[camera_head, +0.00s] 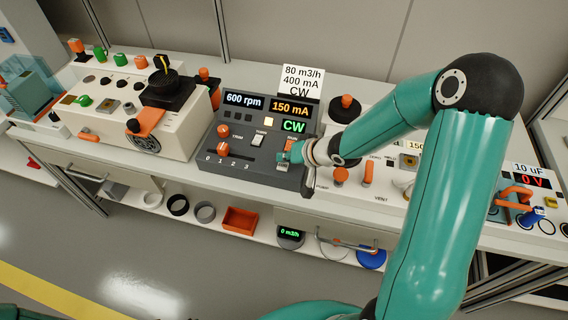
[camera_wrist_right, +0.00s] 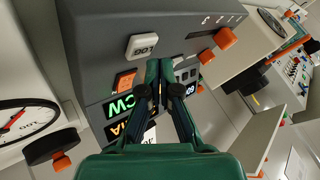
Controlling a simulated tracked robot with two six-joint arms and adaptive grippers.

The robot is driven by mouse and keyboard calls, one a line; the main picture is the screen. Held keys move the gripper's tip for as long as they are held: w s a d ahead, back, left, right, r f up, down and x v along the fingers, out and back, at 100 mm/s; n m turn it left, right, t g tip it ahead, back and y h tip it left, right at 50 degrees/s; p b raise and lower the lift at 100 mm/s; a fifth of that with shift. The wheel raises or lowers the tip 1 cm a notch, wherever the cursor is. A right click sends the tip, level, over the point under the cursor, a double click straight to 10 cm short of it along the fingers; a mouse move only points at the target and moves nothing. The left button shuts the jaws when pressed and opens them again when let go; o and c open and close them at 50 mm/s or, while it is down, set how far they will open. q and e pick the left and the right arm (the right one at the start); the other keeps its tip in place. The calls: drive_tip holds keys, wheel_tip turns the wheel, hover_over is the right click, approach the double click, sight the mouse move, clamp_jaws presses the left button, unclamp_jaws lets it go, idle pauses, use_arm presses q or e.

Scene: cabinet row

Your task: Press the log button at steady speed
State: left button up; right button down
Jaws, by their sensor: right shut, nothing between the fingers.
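In the head view the button (camera_head: 283,168) shows as a small pale patch just below my right gripper (camera_head: 286,157). My right gripper is shut and empty, and its fingertips (camera_wrist_right: 158,68) show beside the button in the wrist view. I cannot tell whether the tips touch the console. The orange RUN switch (camera_wrist_right: 125,80) is close to the button. My left gripper is not in view.
The console displays (camera_head: 244,101) read 600 rpm, 150 mA and CW. Orange knobs (camera_head: 223,131) and a pale switch (camera_head: 258,140) sit left of the gripper. A white card (camera_head: 302,80) stands behind. A white machine (camera_head: 100,100) stands left; more panels are right.

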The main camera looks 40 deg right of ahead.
sight(285, 166)
drive_tip(key=shift+f, duration=0.1)
drive_tip(key=shift+f, duration=0.3)
drive_tip(key=shift+s+f+b, duration=0.1)
drive_tip(key=shift+f+b, duration=0.35)
idle(1.1)
drive_tip(key=shift+r, duration=0.15)
drive_tip(key=shift+r+p, duration=0.75)
drive_tip(key=shift+p, duration=0.25)
wheel_tip(285, 166, up, 5)
drive_tip(key=p, duration=0.5)
idle(0.4)
